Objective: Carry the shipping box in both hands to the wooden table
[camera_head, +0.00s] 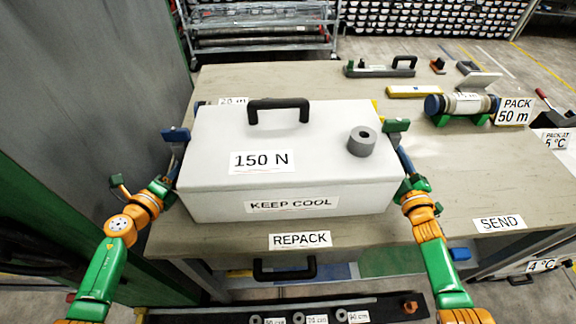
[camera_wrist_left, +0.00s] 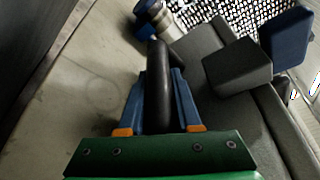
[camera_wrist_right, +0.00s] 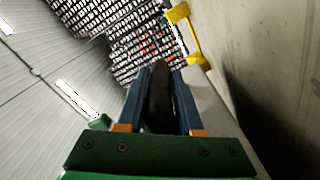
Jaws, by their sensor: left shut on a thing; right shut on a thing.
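The shipping box (camera_head: 225,133) is a large white lidded box with a black top handle and labels "150 N" and "KEEP COOL". It is at the near left part of the wooden table (camera_head: 448,186); I cannot tell whether its underside touches the top. My left gripper (camera_head: 177,140) is at the box's left side, shut on a dark side handle (camera_wrist_left: 158,90). My right gripper (camera_head: 396,138) is at its right side, shut on the other dark handle (camera_wrist_right: 160,95).
A cylinder on green supports (camera_head: 464,107) stands at the table's right, beside a "PACK 50 m" sign (camera_head: 515,111). A black-handled tool (camera_head: 380,68) and a yellow bar (camera_head: 414,91) lie at the back. The table's right front is clear around the "SEND" label (camera_head: 499,224).

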